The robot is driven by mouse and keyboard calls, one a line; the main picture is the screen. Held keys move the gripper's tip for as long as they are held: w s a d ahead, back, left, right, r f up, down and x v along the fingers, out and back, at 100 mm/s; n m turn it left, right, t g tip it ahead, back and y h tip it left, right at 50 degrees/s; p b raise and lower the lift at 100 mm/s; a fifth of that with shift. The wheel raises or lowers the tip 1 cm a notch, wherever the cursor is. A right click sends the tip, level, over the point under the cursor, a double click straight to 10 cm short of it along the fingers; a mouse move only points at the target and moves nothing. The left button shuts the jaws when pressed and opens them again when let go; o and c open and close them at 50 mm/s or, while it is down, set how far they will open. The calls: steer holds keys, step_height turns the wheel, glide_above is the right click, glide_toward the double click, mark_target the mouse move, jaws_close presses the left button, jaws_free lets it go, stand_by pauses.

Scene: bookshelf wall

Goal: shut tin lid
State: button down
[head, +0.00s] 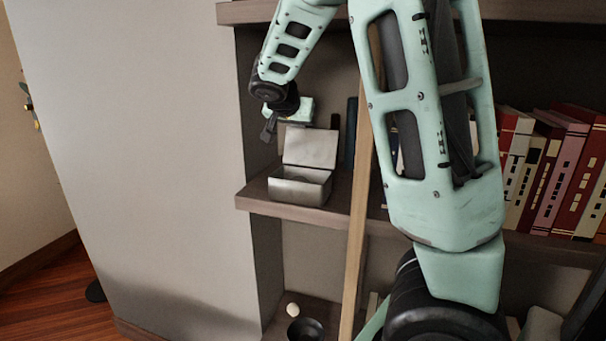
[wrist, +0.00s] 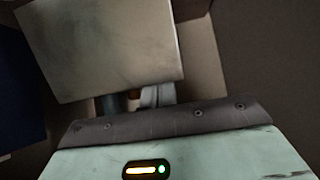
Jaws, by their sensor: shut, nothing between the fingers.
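The tin (head: 299,188) is a grey metal box on the middle shelf, near its left end. Its lid (head: 310,148) stands up open at the back of the box, tilted slightly backward. A pale flat panel, which looks like the lid (wrist: 100,48), fills the upper left of the wrist view. My gripper (head: 268,132) is shut and empty. In the head view it hangs at the left of the lid, above the tin's left side. I cannot tell whether it touches the lid.
The shelf board (head: 255,200) carries the tin, with a side wall to its left. A dark book (head: 351,132) stands right of the lid. Several red and white books (head: 550,170) stand far right. A dark bowl (head: 305,329) sits on the shelf below.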

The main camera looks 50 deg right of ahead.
mark_target(295, 132)
steer(key=shift+s+a+f+b, duration=0.25)
steer(key=shift+a+f+b, duration=0.1)
steer(key=shift+a+f, duration=0.4)
steer(key=shift+s+a+r, duration=0.1)
steer(key=shift+s+a, duration=0.05)
steer(key=shift+a, duration=0.15)
steer(key=shift+s+a+r+b, duration=0.1)
steer(key=shift+s+a+b, duration=0.1)
steer(key=shift+a+b, duration=0.3)
steer(key=shift+w, duration=0.1)
steer(key=shift+d+r, duration=0.15)
steer(key=shift+r, duration=0.15)
steer(key=shift+d+r+p, duration=0.2)
steer(key=shift+r+p, duration=0.3)
steer(key=shift+r, duration=0.55)
steer(key=shift+d+r+p, duration=0.2)
steer(key=shift+r+p, duration=0.3)
steer(key=shift+r, duration=0.5)
steer(key=shift+a, duration=0.1)
